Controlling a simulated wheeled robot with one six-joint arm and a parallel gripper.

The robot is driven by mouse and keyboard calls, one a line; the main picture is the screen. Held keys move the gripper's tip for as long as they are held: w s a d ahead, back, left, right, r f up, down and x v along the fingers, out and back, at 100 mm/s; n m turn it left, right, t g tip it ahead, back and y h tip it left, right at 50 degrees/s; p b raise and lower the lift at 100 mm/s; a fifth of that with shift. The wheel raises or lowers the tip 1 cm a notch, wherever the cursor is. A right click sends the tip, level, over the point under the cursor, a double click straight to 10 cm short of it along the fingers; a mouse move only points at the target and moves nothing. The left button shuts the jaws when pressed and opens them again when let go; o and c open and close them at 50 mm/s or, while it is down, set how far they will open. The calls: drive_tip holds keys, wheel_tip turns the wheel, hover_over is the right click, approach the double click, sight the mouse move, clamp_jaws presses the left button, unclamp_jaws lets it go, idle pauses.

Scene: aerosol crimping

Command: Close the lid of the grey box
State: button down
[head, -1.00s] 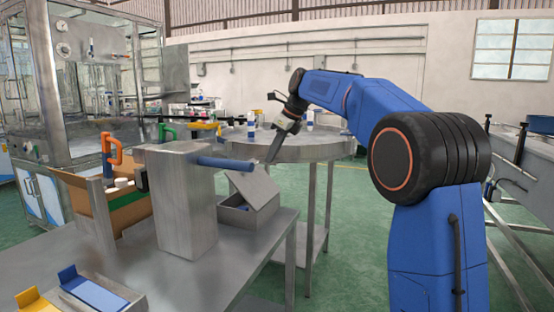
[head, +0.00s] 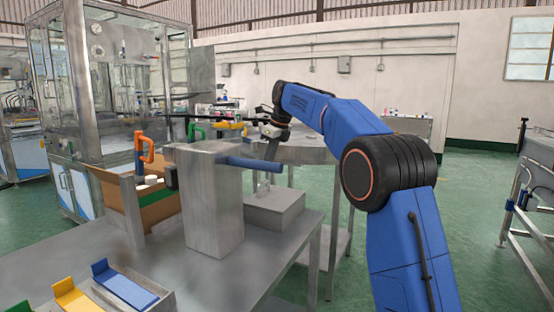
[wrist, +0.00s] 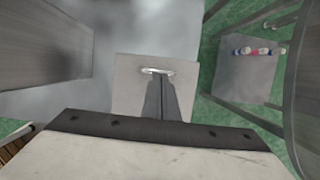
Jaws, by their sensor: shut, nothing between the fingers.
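The grey box (head: 277,220) stands on the steel table, just right of a tall grey block. Its lid (head: 283,197) lies flat over the top and looks closed in the head view. My gripper (head: 263,188) points down at the left part of the lid, with its tips at or just above the surface. In the wrist view the shut fingers of my gripper (wrist: 158,73) end over the pale lid (wrist: 130,75), and nothing is between them. I cannot tell whether the tips touch it. The inside of the box is hidden.
A tall grey block (head: 210,215) with a blue bar (head: 252,163) stands close left of the box. An open carton (head: 160,205) is farther left. Blue and yellow pieces lie at the front of the table (head: 240,275). The right front of the table is clear.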

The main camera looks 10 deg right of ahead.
drive_tip(key=shift+w+a+f, duration=0.35)
drive_tip(key=shift+a+f, duration=0.15)
drive_tip(key=shift+f, duration=0.2)
drive_tip(key=shift+w+a+f, duration=0.3)
drive_tip(key=shift+a+f, duration=0.15)
drive_tip(key=shift+f, duration=0.3)
drive_tip(key=shift+w+a+f, duration=0.35)
drive_tip(key=shift+a+f, duration=0.15)
drive_tip(key=shift+f, duration=0.2)
